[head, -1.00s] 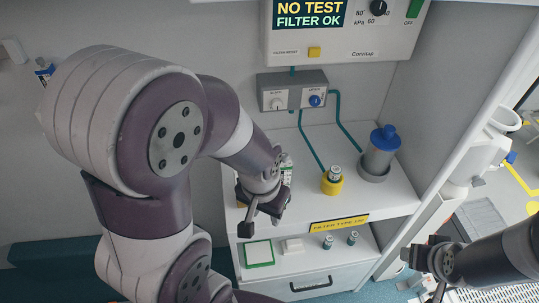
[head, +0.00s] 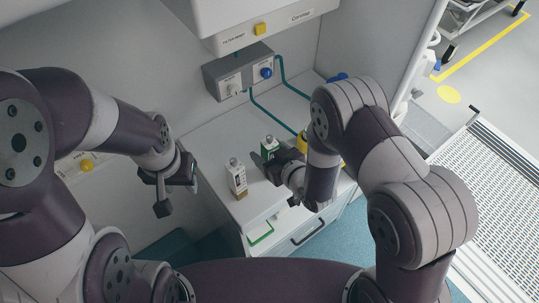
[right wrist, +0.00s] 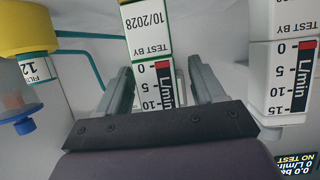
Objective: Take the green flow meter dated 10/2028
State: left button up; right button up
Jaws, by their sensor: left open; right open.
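The green flow meter (head: 269,144) stands upright on the white counter in the head view. In the right wrist view this meter (right wrist: 152,38) has green edging and reads 10/2028 above an L/min scale. My right gripper (head: 265,165) is open at it. In the right wrist view its two fingers (right wrist: 160,68) lie on either side of the meter, with gaps showing. A second flow meter (head: 237,180) with a brown base stands to the left; it also shows at the right of the wrist view (right wrist: 285,75), its date out of sight. My left gripper (head: 174,194) is open and empty, left of the counter.
A yellow holder (right wrist: 25,28) with a labelled filter is at the left of the wrist view. A grey valve box (head: 238,72) with teal hoses is on the wall behind. The counter's left rear (head: 205,140) is clear. A drawer handle (head: 308,231) is at the front.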

jog(key=shift+x, duration=0.9)
jog(key=c, duration=1)
grip_shut()
jog(key=shift+r, duration=0.15)
